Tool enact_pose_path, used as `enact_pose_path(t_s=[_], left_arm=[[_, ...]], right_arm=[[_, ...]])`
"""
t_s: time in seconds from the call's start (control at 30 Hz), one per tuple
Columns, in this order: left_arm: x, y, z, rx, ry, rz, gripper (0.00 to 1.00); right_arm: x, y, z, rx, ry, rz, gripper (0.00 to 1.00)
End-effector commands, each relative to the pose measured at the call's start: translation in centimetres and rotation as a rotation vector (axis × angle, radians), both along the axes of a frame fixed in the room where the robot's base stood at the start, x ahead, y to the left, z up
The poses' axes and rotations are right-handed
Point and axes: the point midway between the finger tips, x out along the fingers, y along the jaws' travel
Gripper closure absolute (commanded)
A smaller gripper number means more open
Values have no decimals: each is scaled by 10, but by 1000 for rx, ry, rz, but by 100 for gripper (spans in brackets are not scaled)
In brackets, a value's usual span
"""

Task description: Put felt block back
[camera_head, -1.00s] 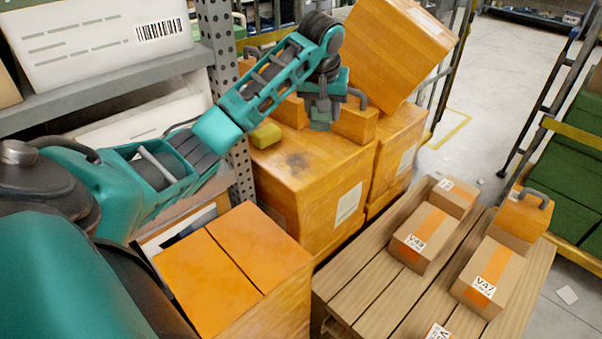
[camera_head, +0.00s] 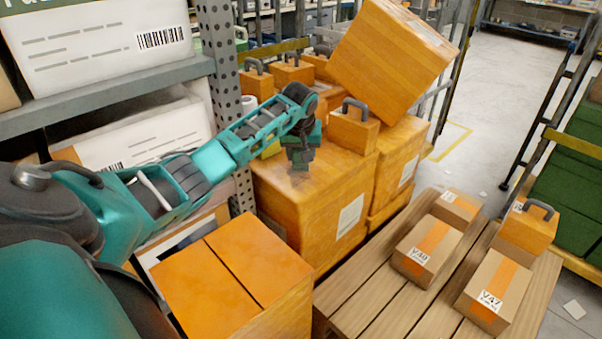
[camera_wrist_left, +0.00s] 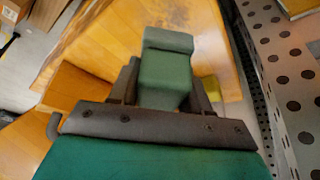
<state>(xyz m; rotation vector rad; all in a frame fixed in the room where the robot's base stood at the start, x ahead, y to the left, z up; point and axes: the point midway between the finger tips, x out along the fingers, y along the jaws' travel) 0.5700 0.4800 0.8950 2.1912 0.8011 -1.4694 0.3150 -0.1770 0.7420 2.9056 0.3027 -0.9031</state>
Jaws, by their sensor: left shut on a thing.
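My left gripper (camera_head: 301,153) is shut on a grey-green block, which I take to be the felt block. In the left wrist view the block (camera_wrist_left: 165,72) sits between the two fingers and sticks out past their tips. In the head view the gripper points down just over the top of a large orange box (camera_head: 290,215), near a dark smudge. I cannot tell whether the block touches the box. A yellow-green block (camera_wrist_left: 211,88) shows beside the fingers in the wrist view; in the head view the arm mostly hides it. My right gripper is not in view.
An orange case with a handle (camera_head: 353,129) stands close right of the gripper. A tilted orange box (camera_head: 392,55) rises behind it. A perforated rack post (camera_head: 225,80) is close left. A pallet (camera_head: 375,265) with cartons lies at the front right.

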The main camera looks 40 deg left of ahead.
Motion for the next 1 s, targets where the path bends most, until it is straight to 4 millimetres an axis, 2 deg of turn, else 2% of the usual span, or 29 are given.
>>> enact_pose_path(t_s=[0.03, 0.17, 0.43, 0.87, 0.9, 1.0], left_arm=[[0, 0, -9, 0, 2, -1, 77], [0, 0, -18, 0, 0, -1, 77], [0, 0, -55, 0, 2, -1, 77], [0, 0, -62, 0, 0, -1, 77], [0, 0, -63, 0, 0, -1, 52], [0, 0, -62, 0, 0, -1, 42]], right_arm=[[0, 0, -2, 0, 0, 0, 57], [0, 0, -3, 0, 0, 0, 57], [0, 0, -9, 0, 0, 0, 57], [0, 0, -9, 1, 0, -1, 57], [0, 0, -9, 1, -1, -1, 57], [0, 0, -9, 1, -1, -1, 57]])
